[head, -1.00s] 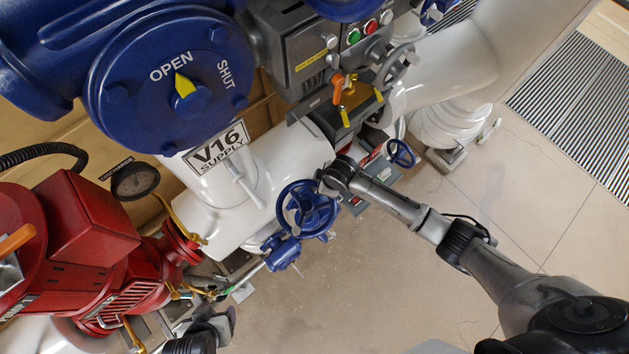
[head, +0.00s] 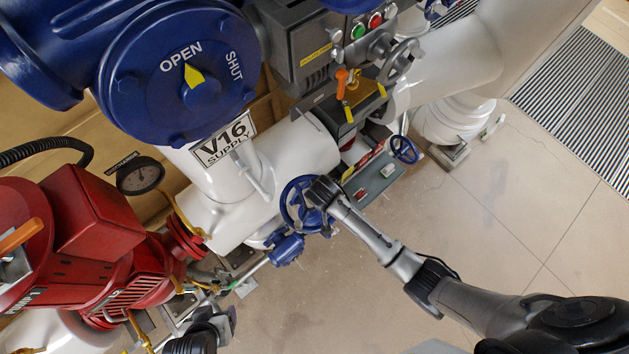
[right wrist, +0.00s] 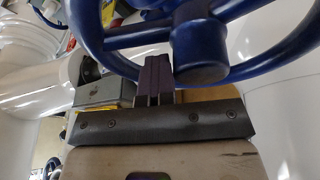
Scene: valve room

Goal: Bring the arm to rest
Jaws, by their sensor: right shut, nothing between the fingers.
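My right gripper (head: 317,194) comes in from the lower right in the head view. It is in front of the right side of the blue handwheel (head: 288,205); I cannot tell in that view whether they touch. In the right wrist view, its dark fingers (right wrist: 153,82) are together with nothing between them. There, the blue wheel rim and hub (right wrist: 200,55) show close by. My left gripper (head: 222,322) is at the bottom left of the head view, below the blue handwheel, and its jaws cannot be made out.
The red pump (head: 95,240) stands left, with a gauge (head: 140,175) above it. The blue V16 valve (head: 175,75) is at the upper left. A control box (head: 345,50) and a small blue handwheel (head: 404,149) lie to the right. Bare floor (head: 480,230) is at the right.

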